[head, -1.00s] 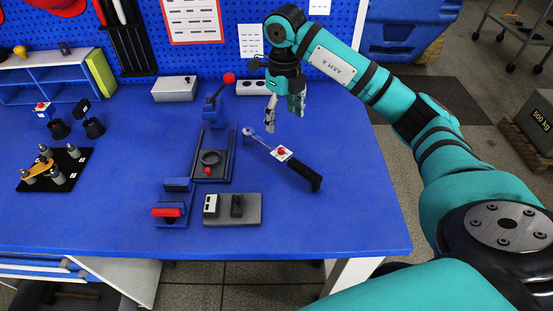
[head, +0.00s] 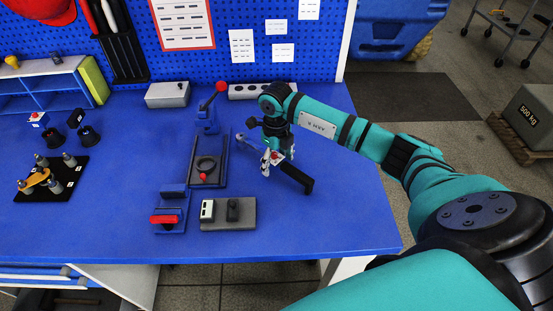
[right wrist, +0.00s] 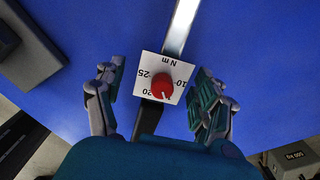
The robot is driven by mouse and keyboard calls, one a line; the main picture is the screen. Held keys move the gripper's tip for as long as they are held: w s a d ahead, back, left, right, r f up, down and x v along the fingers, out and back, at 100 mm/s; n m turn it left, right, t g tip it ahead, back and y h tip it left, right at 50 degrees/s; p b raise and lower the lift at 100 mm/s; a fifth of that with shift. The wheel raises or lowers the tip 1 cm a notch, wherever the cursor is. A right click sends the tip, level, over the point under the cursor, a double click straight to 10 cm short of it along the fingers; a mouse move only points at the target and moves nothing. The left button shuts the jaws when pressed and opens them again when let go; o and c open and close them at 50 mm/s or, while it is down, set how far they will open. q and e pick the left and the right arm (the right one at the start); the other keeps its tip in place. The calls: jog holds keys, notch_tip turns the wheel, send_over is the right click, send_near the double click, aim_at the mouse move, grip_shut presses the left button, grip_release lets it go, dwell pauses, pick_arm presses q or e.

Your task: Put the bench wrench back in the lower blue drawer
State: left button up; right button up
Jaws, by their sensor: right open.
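The bench wrench (head: 296,176) lies on the blue bench top, with a metal shaft, a black handle and a white dial plate with a red knob. In the right wrist view, its dial plate (right wrist: 163,78) sits between my fingers. My right gripper (head: 277,161) is open over the dial part of the wrench, a finger on either side; it also shows in the right wrist view (right wrist: 157,80). I cannot tell whether the fingers touch it. Blue-fronted drawers (head: 35,273) show under the bench at the lower left; what is lower down is partly cut off. My left gripper is not in view.
Left of the wrench stand a clamp fixture (head: 208,160) with a red-knobbed lever, a grey plate (head: 240,215) with small blocks and a red-handled block (head: 166,219). A black board with pegs (head: 57,186) lies far left. The bench's right side is clear.

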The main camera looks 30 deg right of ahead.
jog(key=shift+f, duration=0.1)
grip_shut()
dwell(0.4)
